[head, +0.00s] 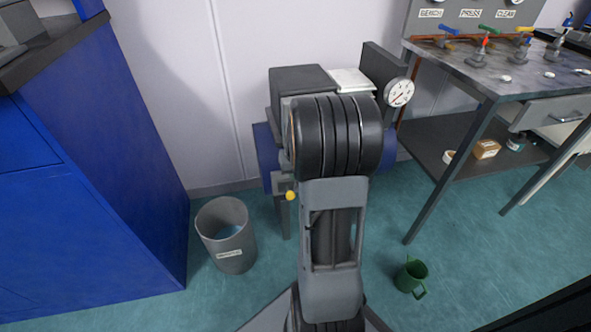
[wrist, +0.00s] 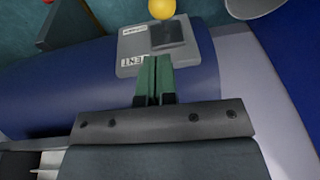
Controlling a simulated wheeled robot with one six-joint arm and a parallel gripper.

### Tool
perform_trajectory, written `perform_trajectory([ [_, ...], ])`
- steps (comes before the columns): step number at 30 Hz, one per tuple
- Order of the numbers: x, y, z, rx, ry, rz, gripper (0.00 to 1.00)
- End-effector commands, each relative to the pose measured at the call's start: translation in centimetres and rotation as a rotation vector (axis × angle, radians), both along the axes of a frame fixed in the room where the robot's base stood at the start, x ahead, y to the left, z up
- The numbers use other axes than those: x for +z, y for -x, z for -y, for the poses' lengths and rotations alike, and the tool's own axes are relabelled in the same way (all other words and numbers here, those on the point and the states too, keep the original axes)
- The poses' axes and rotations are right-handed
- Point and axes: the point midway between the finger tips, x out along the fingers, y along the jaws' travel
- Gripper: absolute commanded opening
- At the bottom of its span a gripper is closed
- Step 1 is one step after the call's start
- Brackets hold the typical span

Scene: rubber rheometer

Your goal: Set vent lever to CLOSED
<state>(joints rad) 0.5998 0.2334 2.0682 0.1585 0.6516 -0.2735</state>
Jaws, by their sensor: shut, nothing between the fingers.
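The vent lever's yellow ball knob (wrist: 162,8) shows at the top edge of the wrist view. The same knob (head: 290,195) shows in the head view, just left of my arm. A grey plate (wrist: 128,48) on the blue tank carries a label reading VENT upside down, a second label too small to read, and a dark square part. My gripper (wrist: 155,60) has its green fingers together over the plate's lower edge, pointing toward the knob but apart from it. In the head view my arm hides the gripper and most of the plate. I cannot tell the lever's position.
The blue tank (head: 265,155) stands against the wall with a pressure gauge (head: 398,92). A grey bin (head: 226,235) is left, beside a blue cabinet (head: 90,170). A workbench (head: 480,75) is right.

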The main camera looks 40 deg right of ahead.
Motion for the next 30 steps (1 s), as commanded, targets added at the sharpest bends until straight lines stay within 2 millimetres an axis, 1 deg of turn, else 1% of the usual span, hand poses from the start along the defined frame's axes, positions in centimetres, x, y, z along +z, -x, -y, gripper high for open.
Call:
perform_trajectory([
  [1, -1.4, -0.2, 0.0, 0.000, -0.002, -0.002, 0.00],
  [3, -2.4, -0.4, 0.0, 0.000, -0.002, -0.001, 0.00],
  [9, -4.6, -0.2, -0.7, 0.001, -0.001, 0.000, 0.00],
  [12, -5.2, -0.1, -0.8, 0.000, -0.001, 0.000, 0.00],
  [18, -5.7, -0.1, -1.0, 0.000, 0.000, 0.001, 0.00],
  [30, -5.7, -0.1, -0.9, -0.002, 0.000, 0.001, 0.00],
])
